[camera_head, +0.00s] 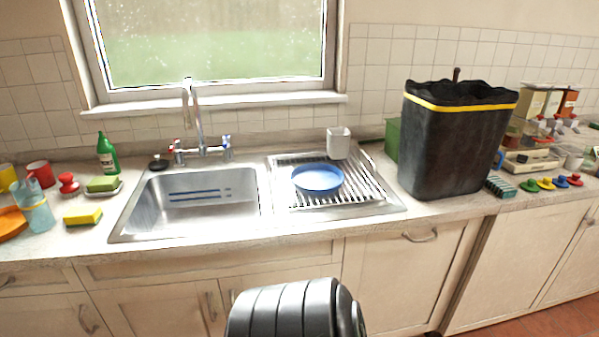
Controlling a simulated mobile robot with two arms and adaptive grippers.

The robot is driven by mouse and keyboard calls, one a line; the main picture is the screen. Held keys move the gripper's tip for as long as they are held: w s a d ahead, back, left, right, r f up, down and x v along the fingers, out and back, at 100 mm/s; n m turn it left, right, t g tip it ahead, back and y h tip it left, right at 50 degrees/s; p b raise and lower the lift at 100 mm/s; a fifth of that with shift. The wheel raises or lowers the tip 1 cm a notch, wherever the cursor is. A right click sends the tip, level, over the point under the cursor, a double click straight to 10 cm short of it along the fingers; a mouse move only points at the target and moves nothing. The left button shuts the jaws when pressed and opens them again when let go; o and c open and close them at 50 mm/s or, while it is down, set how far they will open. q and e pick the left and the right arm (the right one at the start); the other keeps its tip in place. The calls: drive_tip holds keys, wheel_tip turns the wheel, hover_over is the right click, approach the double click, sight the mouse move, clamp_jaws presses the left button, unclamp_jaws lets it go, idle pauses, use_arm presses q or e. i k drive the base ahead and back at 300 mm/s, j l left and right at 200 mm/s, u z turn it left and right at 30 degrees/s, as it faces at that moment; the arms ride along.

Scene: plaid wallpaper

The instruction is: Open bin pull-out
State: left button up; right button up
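A wide cream cabinet front (400,280) with a curved horizontal handle (420,236) near its top edge is below the counter, right of the sink. It looks like the bin pull-out, though nothing marks it as such. It looks shut, roughly flush with the front beside it. A tall black bin (455,145) with a black liner and a yellow band around its rim stands upright on the counter above it. Neither of my grippers is in view. A dark ribbed part, probably of my own body, shows at the bottom middle and hides some of the cabinet fronts.
A steel sink (130,222) with a tap (193,115) is in the counter. A blue plate (318,178) lies on the drainer, with a white cup (338,143) behind. A green bottle (107,155) and sponges are at left. Other cupboards line the front. Brown floor shows at lower right.

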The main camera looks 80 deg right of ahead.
sight(404, 282)
drive_tip(key=z, duration=3.55)
